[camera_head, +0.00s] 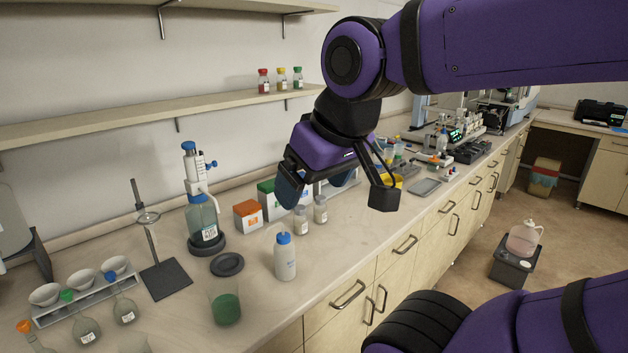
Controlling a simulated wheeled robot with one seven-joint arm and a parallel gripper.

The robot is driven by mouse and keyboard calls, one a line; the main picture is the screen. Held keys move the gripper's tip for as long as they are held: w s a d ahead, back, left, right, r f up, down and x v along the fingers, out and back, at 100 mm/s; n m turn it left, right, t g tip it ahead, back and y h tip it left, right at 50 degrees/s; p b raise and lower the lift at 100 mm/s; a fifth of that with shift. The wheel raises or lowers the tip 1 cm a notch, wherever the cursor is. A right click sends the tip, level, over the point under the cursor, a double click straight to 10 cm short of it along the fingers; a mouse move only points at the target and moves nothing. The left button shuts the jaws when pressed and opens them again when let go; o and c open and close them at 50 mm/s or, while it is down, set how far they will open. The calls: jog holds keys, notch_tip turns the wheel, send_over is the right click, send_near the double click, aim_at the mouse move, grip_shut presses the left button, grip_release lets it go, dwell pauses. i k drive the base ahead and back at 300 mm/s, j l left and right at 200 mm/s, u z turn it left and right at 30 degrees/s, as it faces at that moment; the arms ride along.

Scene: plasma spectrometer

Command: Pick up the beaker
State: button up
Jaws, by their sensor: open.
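A clear glass beaker with green liquid (226,308) stands upright on the bench near its front edge. Another clear glass vessel (134,345) is cut off by the bottom edge of the view, so I cannot tell whether it is a beaker. My gripper (318,187) is open above the bench, pointing down, to the right of and farther back than the green beaker. Its blue finger pads are apart, and I see nothing held between them. The gripper is well clear of the beaker.
A white bottle with blue cap (285,258) stands right of the beaker, with a dark round disc (227,264) behind it. Flasks (86,325) stand to the left. A dispenser bottle (203,218), small jars (320,210) and boxes (248,216) stand behind.

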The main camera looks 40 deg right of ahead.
aim_at(222, 294)
jog(key=j+z, duration=1.05)
jog(key=i+l, duration=0.05)
jog(key=l, duration=0.05)
